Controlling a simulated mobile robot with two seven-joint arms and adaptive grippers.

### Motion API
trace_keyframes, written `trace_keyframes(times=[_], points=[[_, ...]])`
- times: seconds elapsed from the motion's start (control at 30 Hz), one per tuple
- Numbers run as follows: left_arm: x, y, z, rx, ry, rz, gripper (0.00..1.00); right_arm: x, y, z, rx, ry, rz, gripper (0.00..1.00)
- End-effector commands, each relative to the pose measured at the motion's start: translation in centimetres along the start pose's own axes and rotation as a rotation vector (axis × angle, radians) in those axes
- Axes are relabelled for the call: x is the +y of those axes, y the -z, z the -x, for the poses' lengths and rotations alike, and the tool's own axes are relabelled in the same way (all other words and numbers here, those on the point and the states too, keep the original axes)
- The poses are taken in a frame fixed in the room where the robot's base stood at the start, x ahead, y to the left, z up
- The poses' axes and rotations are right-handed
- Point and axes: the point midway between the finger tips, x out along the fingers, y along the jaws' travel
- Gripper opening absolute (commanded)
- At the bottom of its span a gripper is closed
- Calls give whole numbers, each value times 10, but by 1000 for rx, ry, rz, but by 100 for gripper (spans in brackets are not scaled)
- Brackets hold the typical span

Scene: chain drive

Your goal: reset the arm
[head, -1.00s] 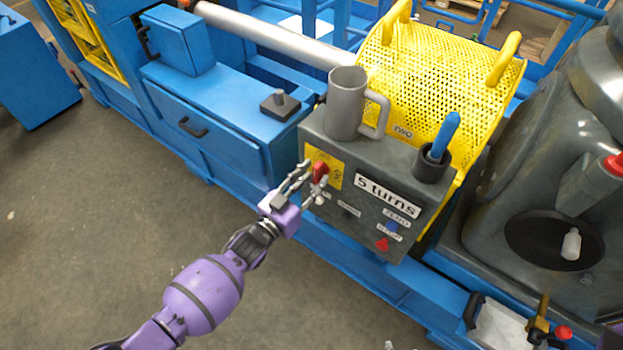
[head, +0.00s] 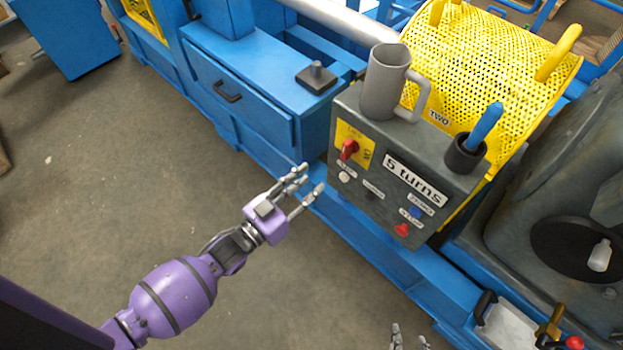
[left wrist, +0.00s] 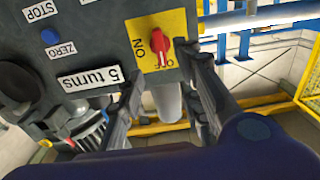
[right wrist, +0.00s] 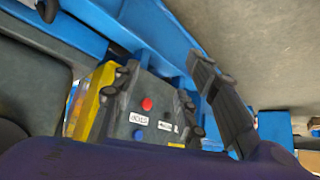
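My left gripper (head: 304,196) is open and empty in the head view, to the left of the grey control box (head: 452,200) and apart from it. The red rotary switch (head: 348,149) on its yellow plate shows on the box front; it also shows in the left wrist view (left wrist: 159,48), beyond the open fingers (left wrist: 163,103). My right gripper (head: 410,338) shows only as fingertips at the bottom edge of the head view. In the right wrist view its fingers (right wrist: 165,85) are spread, with nothing between them, and the box's red button (right wrist: 147,104) lies beyond.
A grey mug (head: 385,82) and a dark cup with a blue-handled tool (head: 483,128) stand on the box. A yellow perforated guard (head: 480,60) is behind it. A blue cabinet (head: 240,90) stands left. The floor at lower left is clear.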

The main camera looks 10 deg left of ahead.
Motion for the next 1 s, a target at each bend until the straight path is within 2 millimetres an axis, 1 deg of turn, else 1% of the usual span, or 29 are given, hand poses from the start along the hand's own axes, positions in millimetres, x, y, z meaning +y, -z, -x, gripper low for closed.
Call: trace_keyframes(times=[0.47, 0.6, 0.67, 0.7, 0.77, 0.87, 0.97, 1.0], points=[[0, -2, 0, -7, 2, -7, 33, 0, 0, 0, 0, 0, 0, 40], [-4, -13, -2, -74, 16, -48, 33, 0, 0, 0, -1, 1, -2, 40], [-7, -15, -5, -112, 34, -72, 33, -1, -1, 0, -3, 1, -5, 40], [-6, -17, -3, -144, 53, -78, 33, -1, 0, 1, -4, 2, -7, 40], [-5, -22, 9, -209, 94, -78, 33, -2, 4, 3, -4, 4, -10, 40], [-1, -30, 38, -317, 164, -61, 33, -4, 14, 7, 4, 9, -15, 40], [4, -38, 74, -422, 233, -29, 33, -6, 23, 12, 12, 13, -19, 40], [7, -41, 92, -465, 263, -12, 33, -6, 26, 15, 14, 15, -20, 40]])
